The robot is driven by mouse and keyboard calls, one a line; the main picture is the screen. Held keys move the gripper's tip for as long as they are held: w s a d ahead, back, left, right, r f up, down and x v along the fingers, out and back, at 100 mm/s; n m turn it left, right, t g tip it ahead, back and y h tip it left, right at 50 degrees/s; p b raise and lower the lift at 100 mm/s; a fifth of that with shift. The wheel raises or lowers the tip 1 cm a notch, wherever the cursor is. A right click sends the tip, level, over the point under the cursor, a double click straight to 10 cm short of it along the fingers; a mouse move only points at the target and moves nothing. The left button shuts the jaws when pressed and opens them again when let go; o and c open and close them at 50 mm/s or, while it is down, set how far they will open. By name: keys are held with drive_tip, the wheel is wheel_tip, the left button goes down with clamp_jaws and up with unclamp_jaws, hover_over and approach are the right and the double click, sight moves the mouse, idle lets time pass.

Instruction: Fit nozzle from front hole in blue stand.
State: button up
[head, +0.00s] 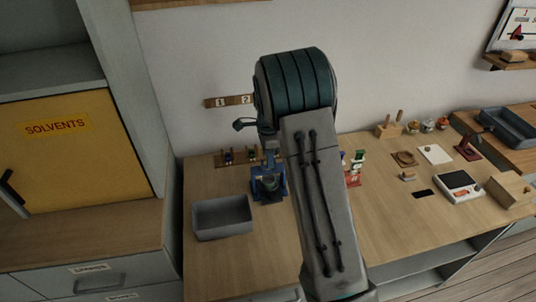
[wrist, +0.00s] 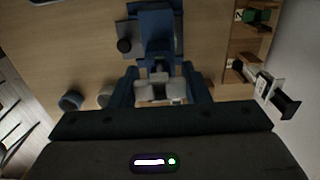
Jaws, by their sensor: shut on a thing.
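The blue stand (head: 268,188) is on the bench, right of the grey bin; it also shows in the wrist view (wrist: 156,28), ahead of my gripper. My gripper (wrist: 160,91) is shut, its pale pads close together at the stand. In the head view it is just above the stand, partly behind my arm. Something small and grey (wrist: 158,76), probably the nozzle, shows at the pads; most of it is hidden. I cannot tell whether it sits in the stand.
A wooden rack (wrist: 240,48) with small coloured parts is on the right in the wrist view. A grey bin (head: 222,218) stands left of the stand. A red stand (head: 353,180) is right of my arm. Bench in front of the bin is clear.

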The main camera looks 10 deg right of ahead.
drive_tip(key=shift+f+b, duration=1.75)
drive_tip(key=shift+f, duration=1.15)
idle(0.6)
drive_tip(key=o, duration=1)
drive_tip(key=shift+o, duration=0.2)
drive_tip(key=shift+r, duration=0.1)
drive_tip(key=shift+r+p, duration=1.7)
drive_tip(key=shift+r, duration=0.8)
wheel_tip(320, 180, up, 14)
drive_tip(key=b, duration=0.1)
drive_tip(key=shift+f+b, duration=0.15)
drive_tip(key=shift+b, duration=0.15)
